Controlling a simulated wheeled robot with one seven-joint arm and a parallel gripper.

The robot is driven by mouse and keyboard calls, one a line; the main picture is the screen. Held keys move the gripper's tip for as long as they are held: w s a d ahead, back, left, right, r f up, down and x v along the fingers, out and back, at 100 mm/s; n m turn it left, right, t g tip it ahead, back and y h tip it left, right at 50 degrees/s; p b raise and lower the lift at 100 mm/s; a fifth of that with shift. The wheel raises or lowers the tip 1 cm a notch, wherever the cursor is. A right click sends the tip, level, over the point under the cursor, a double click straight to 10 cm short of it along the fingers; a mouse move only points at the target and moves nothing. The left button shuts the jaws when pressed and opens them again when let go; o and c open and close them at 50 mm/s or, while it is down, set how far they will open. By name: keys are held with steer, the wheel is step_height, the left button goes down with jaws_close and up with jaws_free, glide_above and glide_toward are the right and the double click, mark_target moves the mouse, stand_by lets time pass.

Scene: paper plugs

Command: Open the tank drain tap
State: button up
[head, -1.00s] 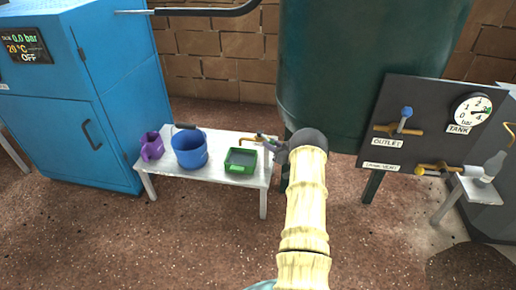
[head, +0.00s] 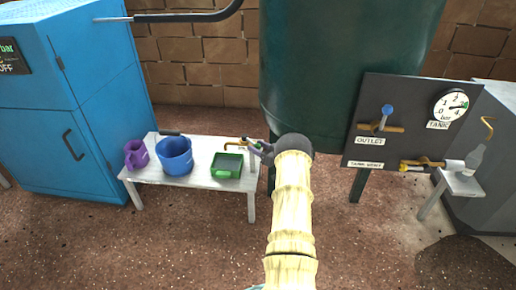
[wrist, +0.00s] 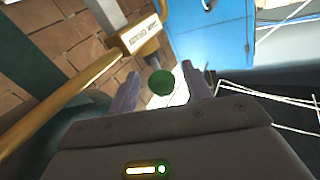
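The tank drain tap (head: 238,144) shows in the head view as a small brass pipe above the table, at the foot of the green tank (head: 335,80). In the wrist view its brass pipe (wrist: 80,90) runs diagonally to a block with a small label that I cannot read. A green round knob (wrist: 161,83) on a grey stem shows between my fingers. My gripper (wrist: 161,88) is open, with a finger on each side of the knob. I see gaps beside the knob and cannot tell its exact depth. In the head view my gripper (head: 257,148) is partly hidden by my arm.
A white table (head: 205,183) holds a purple jug (head: 136,155), a blue bucket (head: 175,158) and a green tray (head: 226,172). A dark panel (head: 390,105) with gauge, outlet tap and vent stands right. A blue cabinet (head: 40,150) stands left. Open floor lies in front.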

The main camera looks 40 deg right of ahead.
steer(key=shift+s, duration=0.1)
steer(key=p+v, duration=0.5)
steer(key=v, duration=1.2)
steer(key=shift+s, duration=0.1)
